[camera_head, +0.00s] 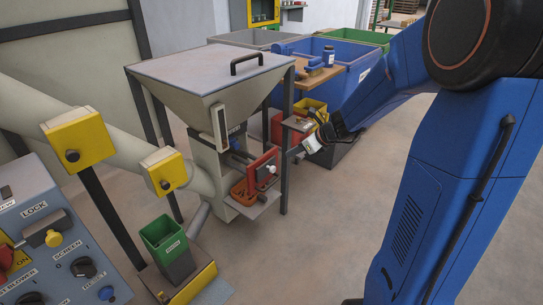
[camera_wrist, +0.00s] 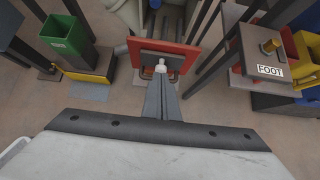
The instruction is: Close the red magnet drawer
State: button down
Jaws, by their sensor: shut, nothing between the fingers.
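The red magnet drawer (camera_head: 263,168) shows on the side of the hopper machine, with a pale knob (camera_head: 272,169) on its red front. In the wrist view the red front (camera_wrist: 184,49) is at top centre, and the white knob (camera_wrist: 161,66) is at its middle. My gripper (camera_head: 296,151) is shut and empty, to the right of the drawer front. In the wrist view its fingertips (camera_wrist: 160,76) point at the knob, very close to it; I cannot tell whether they touch. How far out the drawer stands is hard to tell.
A grey ledge (camera_head: 262,205) sits under the drawer. A dark machine leg (camera_head: 285,188) stands just right of it. A green bin (camera_head: 165,240) is at lower left. A box marked FOOT (camera_wrist: 262,62) is on the right in the wrist view. Floor in front is clear.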

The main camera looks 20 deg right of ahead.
aim_at(263, 159)
jog(key=x, duration=0.4)
jog(key=w+r+x, duration=0.1)
jog(key=x, duration=0.3)
jog(key=a+x, duration=0.1)
jog(key=x, duration=0.3)
jog(key=shift+w+r, duration=0.25)
jog(key=shift+w+a, duration=0.3)
jog(key=shift+w, duration=0.05)
jog(key=w+a, duration=0.2)
jog(key=w, duration=0.1)
jog(key=w+a, duration=0.3)
jog(key=w, duration=0.1)
jog(key=w+a, duration=0.2)
jog(key=w, duration=0.1)
jog(key=shift+w+a, duration=0.35)
jog(key=shift+a, duration=0.05)
